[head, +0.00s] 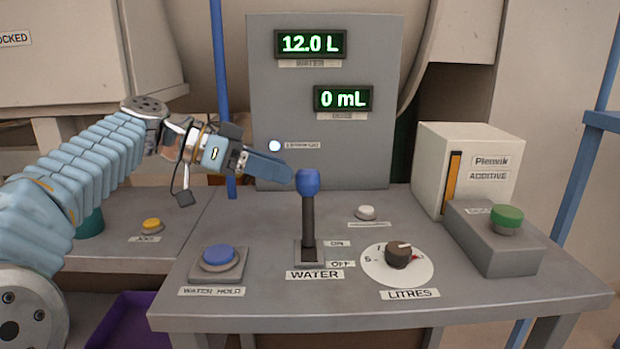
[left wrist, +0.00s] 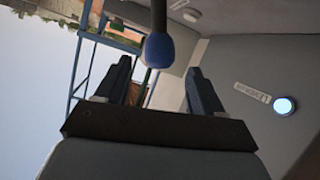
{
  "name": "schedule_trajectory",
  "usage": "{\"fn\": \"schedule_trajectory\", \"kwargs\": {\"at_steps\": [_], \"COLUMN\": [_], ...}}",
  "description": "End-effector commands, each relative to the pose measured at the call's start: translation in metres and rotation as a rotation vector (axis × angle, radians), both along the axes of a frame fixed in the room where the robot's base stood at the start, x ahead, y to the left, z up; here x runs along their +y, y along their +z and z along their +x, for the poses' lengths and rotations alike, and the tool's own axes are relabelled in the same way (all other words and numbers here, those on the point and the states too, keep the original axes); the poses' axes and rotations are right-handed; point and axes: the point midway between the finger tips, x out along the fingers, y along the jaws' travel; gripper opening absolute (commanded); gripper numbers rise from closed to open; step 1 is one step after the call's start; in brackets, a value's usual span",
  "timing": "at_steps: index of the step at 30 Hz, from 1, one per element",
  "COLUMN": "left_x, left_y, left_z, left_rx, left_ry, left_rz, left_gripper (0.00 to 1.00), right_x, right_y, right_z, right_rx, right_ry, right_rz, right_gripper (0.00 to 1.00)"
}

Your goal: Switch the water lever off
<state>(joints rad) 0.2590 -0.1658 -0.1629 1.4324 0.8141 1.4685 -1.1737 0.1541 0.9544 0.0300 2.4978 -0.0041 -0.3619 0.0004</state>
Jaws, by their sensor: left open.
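The water lever (head: 308,215) stands upright on the grey console, a dark shaft with a blue knob on top. Its base slot sits beside the ON and OFF labels, above the WATER label. My left gripper (head: 288,175) comes in from the left with its fingers just left of the knob. In the left wrist view, the blue knob (left wrist: 159,50) shows ahead, between and beyond the two open fingers (left wrist: 160,85). The gripper holds nothing. Whether a finger touches the knob cannot be told. My right gripper is not in view.
The grey console (head: 330,310) also bears a blue WATER HOLD button (head: 219,256), a LITRES dial (head: 400,256), a small white button (head: 366,212) and a green button (head: 507,218) on a grey box. A panel (head: 340,160) behind reads 12.0 L and 0 mL.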

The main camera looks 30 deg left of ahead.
Motion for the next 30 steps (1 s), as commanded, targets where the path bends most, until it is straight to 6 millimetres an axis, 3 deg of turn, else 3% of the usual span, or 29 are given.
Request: {"fn": "schedule_trajectory", "kwargs": {"at_steps": [3, 9, 21, 30], "left_x": [-0.020, -0.041, -0.048, -0.048], "left_y": [-0.009, -0.021, -0.025, -0.024], "left_z": [0.015, 0.032, 0.038, 0.038], "left_rx": [0.002, 0.002, 0.000, 0.000], "left_ry": [-0.003, -0.003, -0.001, 0.000], "left_rz": [-0.001, -0.001, 0.000, 0.000], "left_gripper": [0.68, 0.68, 0.68, 0.23], "right_x": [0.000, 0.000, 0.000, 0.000], "right_y": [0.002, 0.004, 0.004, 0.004], "right_z": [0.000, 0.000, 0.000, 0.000], "right_rx": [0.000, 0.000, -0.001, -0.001], "right_ry": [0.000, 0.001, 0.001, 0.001], "right_rz": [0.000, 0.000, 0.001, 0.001], "right_gripper": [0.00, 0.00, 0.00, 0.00]}}
